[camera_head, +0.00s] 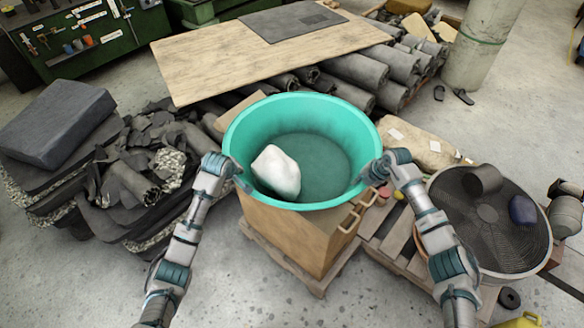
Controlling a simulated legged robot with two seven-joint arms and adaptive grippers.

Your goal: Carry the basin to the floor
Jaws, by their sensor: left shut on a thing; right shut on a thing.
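A teal basin (325,165) sits at the middle of the head view, over a brown wooden box (285,235). I cannot tell whether it rests on the box or is held just above it. A white lump (277,172) lies inside the basin, towards its left side. My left gripper (232,166) is shut on the left rim of the basin. My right gripper (371,172) is shut on the right rim. The fingertips are small and partly hidden against the rim.
The box stands on a wooden pallet (312,284). Grey scraps and a dark block (58,122) lie at the left. Sheet rolls (355,70) and a wooden board (220,68) are behind. Grey floor (90,285) is clear at front left.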

